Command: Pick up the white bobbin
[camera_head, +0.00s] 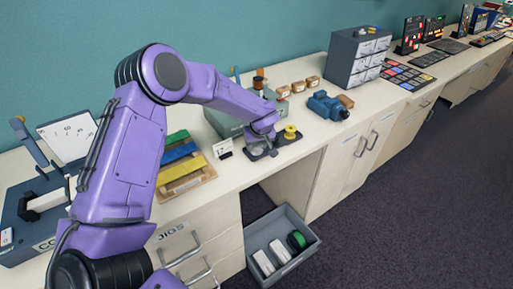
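My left arm comes in from the left, and my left gripper (259,148) is low over a dark holder (287,140) on the bench. A pale round shape at the fingers may be the white bobbin, but it is small and mostly covered, and I cannot tell whether the fingers are closed on it. A yellow bobbin (291,131) stands upright on the same holder, just right of the gripper. My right gripper is not in view.
A small white card (222,148) and a board with green, blue and yellow strips (184,165) are left of the holder. A blue tool (328,106) lies to the right.

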